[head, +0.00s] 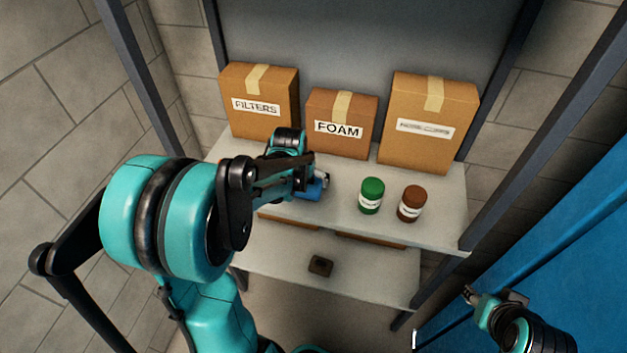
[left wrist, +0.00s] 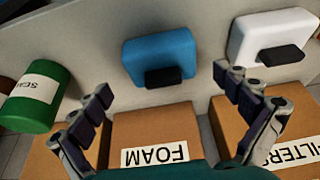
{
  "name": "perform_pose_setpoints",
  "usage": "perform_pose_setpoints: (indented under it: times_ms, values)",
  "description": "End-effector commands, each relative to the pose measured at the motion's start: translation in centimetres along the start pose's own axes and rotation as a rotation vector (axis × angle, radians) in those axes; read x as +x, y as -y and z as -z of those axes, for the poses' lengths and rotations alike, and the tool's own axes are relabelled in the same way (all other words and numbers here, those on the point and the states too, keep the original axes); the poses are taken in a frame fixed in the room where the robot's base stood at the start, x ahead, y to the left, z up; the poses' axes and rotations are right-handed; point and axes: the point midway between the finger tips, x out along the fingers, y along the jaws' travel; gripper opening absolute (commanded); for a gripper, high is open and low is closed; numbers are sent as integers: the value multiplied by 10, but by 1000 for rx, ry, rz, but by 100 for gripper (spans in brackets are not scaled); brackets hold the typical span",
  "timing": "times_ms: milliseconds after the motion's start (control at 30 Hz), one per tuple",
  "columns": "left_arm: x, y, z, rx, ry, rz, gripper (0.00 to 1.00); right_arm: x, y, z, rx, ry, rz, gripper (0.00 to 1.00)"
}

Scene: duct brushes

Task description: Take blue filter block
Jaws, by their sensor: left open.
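The blue filter block (head: 313,190) lies on the upper shelf, partly hidden by my left gripper in the head view. In the left wrist view the blue block (left wrist: 160,52) shows whole, with a dark handle on its near side. My left gripper (head: 308,178) is over the shelf at the block. In the left wrist view my left gripper (left wrist: 164,84) has its fingers spread wide, with the block ahead between them and nothing held. My right gripper (head: 470,292) is at the lower right, away from the shelf; its finger gap is too small to read.
A white block (left wrist: 272,38) with a dark handle stands beside the blue one. A green can (head: 371,195) and a brown can (head: 411,203) stand to the right. FILTERS (head: 262,122), FOAM (head: 340,143) and another box (head: 425,145) line the back. A small dark block (head: 320,265) lies on the lower shelf.

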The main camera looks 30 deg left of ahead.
Motion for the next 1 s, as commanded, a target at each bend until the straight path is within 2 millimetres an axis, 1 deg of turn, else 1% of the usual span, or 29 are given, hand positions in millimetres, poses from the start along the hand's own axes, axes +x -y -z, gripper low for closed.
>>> perform_pose_setpoints:
  times_ms: [33,333,433,667,700,767,800,833,1000]
  values:
    - [8,0,0,0,0,0,100,3,0,-2,0,0,0,40]
    - [51,0,0,1,-1,0,100,14,0,-10,0,0,0,40]
    - [57,0,0,1,-1,0,100,15,0,-11,0,0,0,40]
    - [57,0,1,1,-1,0,100,15,0,-10,0,0,0,40]
    - [57,0,1,1,-1,0,89,15,0,-10,0,0,0,40]
    - [57,0,1,1,-1,0,74,15,0,-10,0,0,0,40]
    - [57,0,1,1,-1,0,63,15,0,-10,0,0,0,40]
    - [57,0,1,1,-1,0,57,15,0,-10,0,0,0,40]
    - [57,0,0,0,-1,0,57,15,0,-10,0,0,0,40]
